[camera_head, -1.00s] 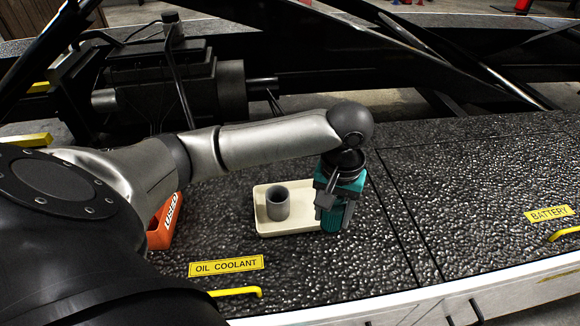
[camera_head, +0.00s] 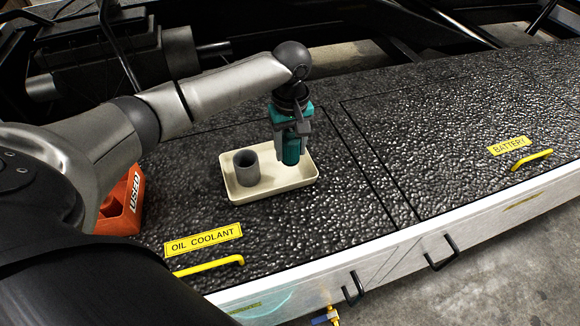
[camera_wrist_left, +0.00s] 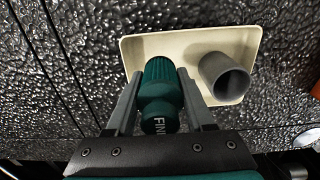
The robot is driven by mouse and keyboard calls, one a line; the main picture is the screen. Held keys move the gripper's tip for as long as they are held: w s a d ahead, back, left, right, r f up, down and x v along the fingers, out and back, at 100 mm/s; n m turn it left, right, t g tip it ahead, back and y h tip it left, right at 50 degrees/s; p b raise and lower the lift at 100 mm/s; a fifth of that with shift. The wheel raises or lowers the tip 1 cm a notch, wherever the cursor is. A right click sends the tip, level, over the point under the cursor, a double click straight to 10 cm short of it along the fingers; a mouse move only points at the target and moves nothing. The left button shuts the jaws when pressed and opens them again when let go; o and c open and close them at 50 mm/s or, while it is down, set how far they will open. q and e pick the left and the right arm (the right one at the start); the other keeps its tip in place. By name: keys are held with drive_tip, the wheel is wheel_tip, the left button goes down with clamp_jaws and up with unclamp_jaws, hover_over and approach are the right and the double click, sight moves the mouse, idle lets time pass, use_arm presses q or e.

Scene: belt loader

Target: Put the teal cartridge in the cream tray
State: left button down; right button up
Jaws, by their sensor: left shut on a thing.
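The teal cartridge (camera_head: 291,150) is upright between the fingers of my left gripper (camera_head: 290,138), which is shut on it. The cartridge also shows between the fingers in the left wrist view (camera_wrist_left: 160,92), with part of a word on it. The cream tray (camera_head: 240,197) lies on the black textured deck. The cartridge is over the right part of the tray in the head view; I cannot tell whether it touches the tray floor. My right gripper is not in view.
A grey hollow cylinder (camera_head: 247,168) stands in the left part of the tray, beside the cartridge. A red-orange bin marked USED (camera_head: 124,205) is left of the tray. Yellow handles (camera_head: 215,266) lie along the deck's front edge.

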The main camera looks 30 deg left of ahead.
sight(291, 163)
use_arm(q)
wheel_tip(291, 163, down, 6)
drive_tip(key=shift+b, duration=0.75)
drive_tip(key=shift+c, duration=1.4)
unclamp_jaws()
drive_tip(key=shift+r, duration=0.3)
wheel_tip(291, 163, up, 12)
drive_tip(key=p, duration=0.3)
drive_tip(key=shift+f, duration=0.2)
